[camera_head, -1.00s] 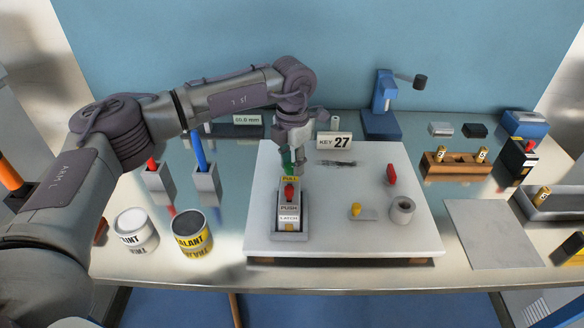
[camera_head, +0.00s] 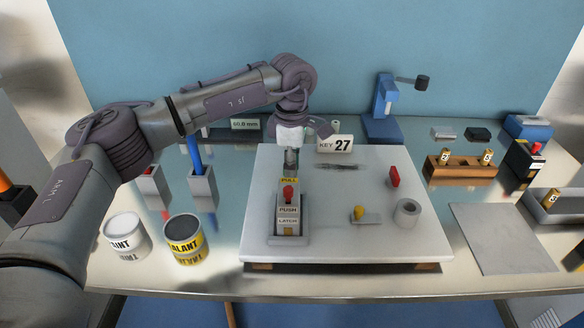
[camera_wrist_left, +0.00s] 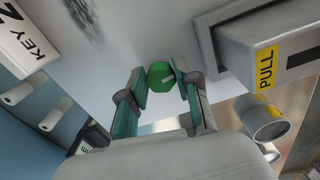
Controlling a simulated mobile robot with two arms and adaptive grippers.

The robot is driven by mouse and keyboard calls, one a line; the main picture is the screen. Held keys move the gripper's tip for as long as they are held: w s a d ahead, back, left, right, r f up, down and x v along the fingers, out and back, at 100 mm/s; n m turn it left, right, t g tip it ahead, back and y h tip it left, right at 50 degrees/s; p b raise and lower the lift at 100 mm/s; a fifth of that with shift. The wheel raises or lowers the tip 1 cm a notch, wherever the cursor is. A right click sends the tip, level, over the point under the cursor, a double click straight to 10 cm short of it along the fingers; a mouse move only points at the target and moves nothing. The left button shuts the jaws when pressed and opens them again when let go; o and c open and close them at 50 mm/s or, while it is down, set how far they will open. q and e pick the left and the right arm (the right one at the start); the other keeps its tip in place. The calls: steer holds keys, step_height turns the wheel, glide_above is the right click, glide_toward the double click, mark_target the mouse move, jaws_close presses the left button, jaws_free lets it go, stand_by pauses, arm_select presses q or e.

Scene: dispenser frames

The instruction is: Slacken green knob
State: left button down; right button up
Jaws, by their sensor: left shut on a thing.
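The green knob (camera_wrist_left: 160,75) shows in the left wrist view, a faceted knob with a pale mark on its face, on the light panel. My left gripper (camera_wrist_left: 161,86) has its two fingers on either side of it and is shut on it. In the head view my left gripper (camera_head: 291,168) points down at the panel (camera_head: 345,205) behind the PULL/PUSH latch box (camera_head: 288,215). The knob is hidden there by the gripper. My right gripper is not in view.
The latch box with its yellow PULL label (camera_wrist_left: 267,68) stands close beside the fingers. A KEY 27 sign (camera_head: 335,144) stands at the panel's back edge. A red key-like piece (camera_head: 394,177), a yellow knob (camera_head: 358,212) and a grey ring (camera_head: 407,211) are farther right.

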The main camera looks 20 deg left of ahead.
arm_select(q)
steer(key=shift+r+m, duration=0.1)
steer(key=shift+m, duration=0.6)
steer(key=c, duration=0.8)
jaws_free()
step_height(320, 180, up, 12)
